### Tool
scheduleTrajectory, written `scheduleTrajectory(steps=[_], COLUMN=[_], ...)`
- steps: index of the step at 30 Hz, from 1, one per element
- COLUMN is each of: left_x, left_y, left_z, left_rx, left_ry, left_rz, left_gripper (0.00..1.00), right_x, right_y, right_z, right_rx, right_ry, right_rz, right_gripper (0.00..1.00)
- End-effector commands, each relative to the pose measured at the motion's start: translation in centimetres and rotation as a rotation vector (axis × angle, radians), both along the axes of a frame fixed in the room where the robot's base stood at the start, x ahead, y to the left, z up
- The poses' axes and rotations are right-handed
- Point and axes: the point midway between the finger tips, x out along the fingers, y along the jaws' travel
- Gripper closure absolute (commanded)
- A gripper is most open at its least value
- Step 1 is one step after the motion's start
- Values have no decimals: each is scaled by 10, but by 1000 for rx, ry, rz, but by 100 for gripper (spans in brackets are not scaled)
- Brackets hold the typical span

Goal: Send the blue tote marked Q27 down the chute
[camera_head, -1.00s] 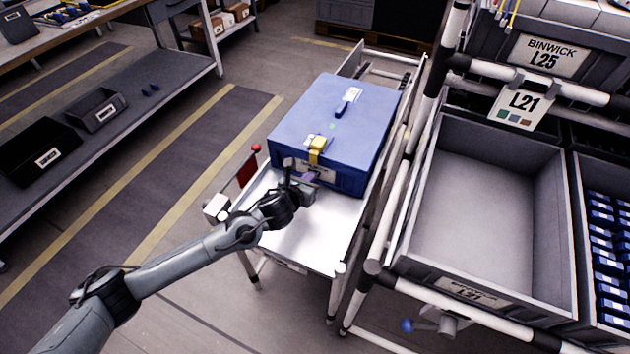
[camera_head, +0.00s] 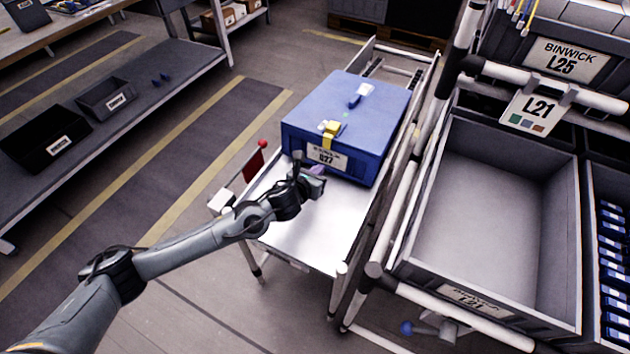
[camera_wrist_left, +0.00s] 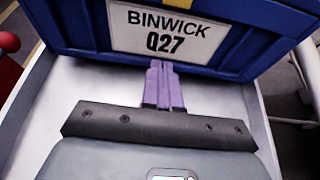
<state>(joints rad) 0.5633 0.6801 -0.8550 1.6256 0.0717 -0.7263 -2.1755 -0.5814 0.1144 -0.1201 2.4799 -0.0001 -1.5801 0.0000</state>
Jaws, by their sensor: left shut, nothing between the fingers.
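The blue tote marked Q27 (camera_head: 345,118) sits closed on the metal chute (camera_head: 310,230), with a yellow latch on its front edge. Its label BINWICK Q27 (camera_wrist_left: 165,32) fills the top of the left wrist view. My left gripper (camera_head: 318,172) is at the tote's near face, below the label. Its purple fingers (camera_wrist_left: 162,84) are together with nothing between them, and their tips are at the tote's lower front edge. I cannot tell whether they touch it. My right gripper is not in view.
A red flag with a red knob (camera_head: 255,163) stands at the chute's left side. An empty grey bin marked L21 (camera_head: 490,205) is on the rack at right. The near part of the chute is bare. A shelf with black bins (camera_head: 45,140) is at left.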

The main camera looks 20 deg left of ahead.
Motion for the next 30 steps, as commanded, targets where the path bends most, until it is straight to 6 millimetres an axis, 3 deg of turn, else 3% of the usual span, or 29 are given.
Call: scheduleTrajectory(steps=[8, 24, 30], left_x=[-2, -10, -11], left_y=[1, 1, 1], left_z=[13, 65, 71], left_rx=[0, 1, 0], left_ry=[0, 0, 0], left_rz=[1, 1, 1], left_gripper=[100, 100, 100], right_x=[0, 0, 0], right_y=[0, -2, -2], right_z=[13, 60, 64], right_rx=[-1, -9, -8], right_ry=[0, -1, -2], right_rz=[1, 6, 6], right_gripper=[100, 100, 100])
